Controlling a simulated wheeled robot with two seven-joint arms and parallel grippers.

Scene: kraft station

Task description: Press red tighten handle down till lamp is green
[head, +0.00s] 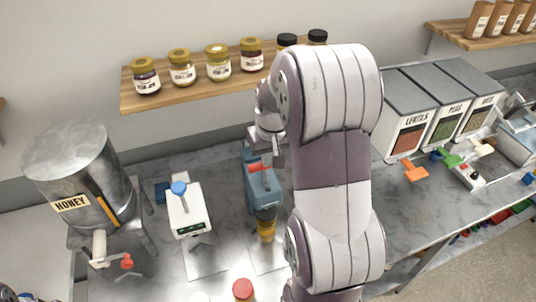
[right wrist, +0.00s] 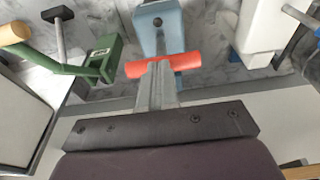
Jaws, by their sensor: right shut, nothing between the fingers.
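The blue capping device (head: 262,187) stands on the counter, partly hidden by my right arm. Its red handle (head: 258,168) is a short bar near its top. A jar with amber contents and a dark lid (head: 265,228) stands at its front. In the right wrist view the red handle (right wrist: 185,62) lies across the blue device (right wrist: 161,22). My right gripper (right wrist: 157,82) is shut and empty, its fingertips at the middle of the red bar; I cannot tell whether they touch it. It also shows in the head view (head: 276,153). No lit lamp can be made out on the device. My left gripper is not in view.
A white scale-like device (head: 188,212) with a blue knob stands left of the blue device. The honey tank (head: 72,170) is farther left. A shelf with jars (head: 185,88) hangs behind. A green lever device (right wrist: 105,58) shows in the wrist view. Bins (head: 408,112) stand right.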

